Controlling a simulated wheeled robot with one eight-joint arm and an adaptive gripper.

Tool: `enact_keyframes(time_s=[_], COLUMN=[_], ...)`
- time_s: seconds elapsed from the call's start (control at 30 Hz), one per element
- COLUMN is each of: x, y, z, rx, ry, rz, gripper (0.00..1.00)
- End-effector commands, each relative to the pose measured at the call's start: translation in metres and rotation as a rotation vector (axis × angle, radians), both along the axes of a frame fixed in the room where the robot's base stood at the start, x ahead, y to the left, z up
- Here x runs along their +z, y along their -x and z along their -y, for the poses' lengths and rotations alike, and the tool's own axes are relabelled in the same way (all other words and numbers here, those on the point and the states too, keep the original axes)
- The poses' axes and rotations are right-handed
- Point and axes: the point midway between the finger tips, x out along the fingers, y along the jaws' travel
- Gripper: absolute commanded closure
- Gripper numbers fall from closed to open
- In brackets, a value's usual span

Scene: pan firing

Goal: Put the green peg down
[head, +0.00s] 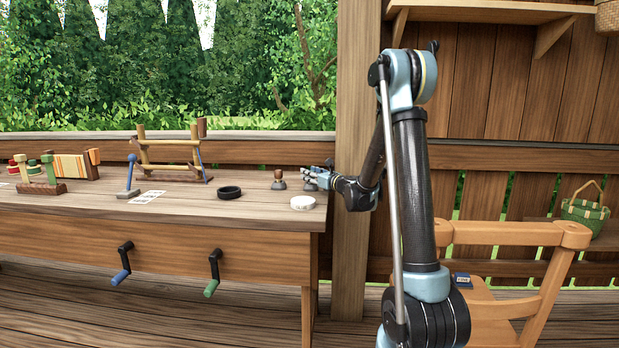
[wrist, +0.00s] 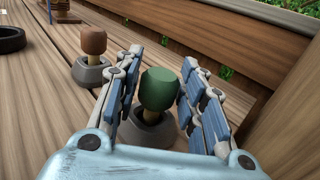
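The green peg (wrist: 159,88) has a rounded dark green head and a short pale stem, seen in the wrist view. It stands roughly upright, its stem at the mouth of a grey round holder (wrist: 148,134); how deep it sits is hard to tell. In the head view my gripper (head: 318,177) is low over the bench's right end, at the holder (head: 310,185). The green head is hidden or too small to tell there.
A brown-headed peg (wrist: 94,44) stands in a similar grey holder just left. On the bench (head: 120,215) are a white disc (head: 302,202), a black ring (head: 229,191) and wooden stands farther left. A wooden post (head: 349,240) rises right of the bench; a chair (head: 515,233) stands beyond.

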Motion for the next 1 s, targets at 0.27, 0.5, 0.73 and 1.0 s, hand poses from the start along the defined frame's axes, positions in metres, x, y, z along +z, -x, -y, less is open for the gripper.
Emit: enact_keyframes(time_s=[0.27, 0.5, 0.73, 1.0], x=[0.000, 0.002, 0.002, 0.002], y=[0.000, 0.007, 0.036, 0.072], z=[-0.001, 0.006, 0.033, 0.066], rx=[0.001, 0.000, -0.001, -0.001], ry=[0.000, 0.000, 0.000, 0.000], rz=[0.000, 0.000, 0.000, 0.000], gripper=[0.51, 0.51, 0.51, 0.51])
